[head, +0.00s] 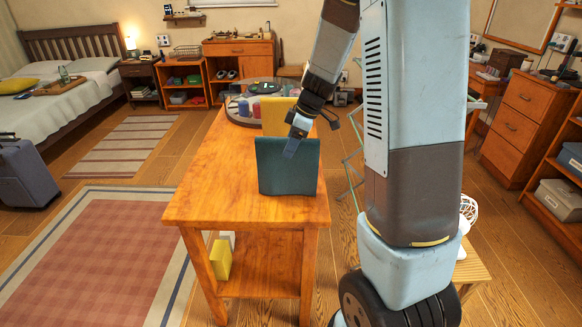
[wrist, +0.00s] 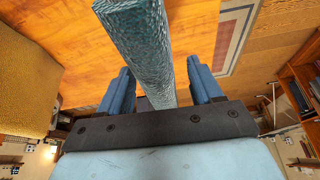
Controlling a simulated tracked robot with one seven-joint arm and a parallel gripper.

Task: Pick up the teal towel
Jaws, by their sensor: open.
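The teal towel (head: 287,172) stands upright as a folded slab on the near part of the wooden table (head: 200,195). My gripper (head: 298,128) is at its top edge in the head view, reaching down from above. In the wrist view the teal towel (wrist: 143,40) runs between the two blue fingers of my gripper (wrist: 160,88). The fingers are apart, with a visible gap on each side of the towel.
A yellow folded item (head: 277,112) stands just behind the towel; its textured side shows at left in the wrist view (wrist: 28,80). A round tray (head: 240,112) with several small things sits farther back. Another yellow item (head: 221,258) is on the lower shelf.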

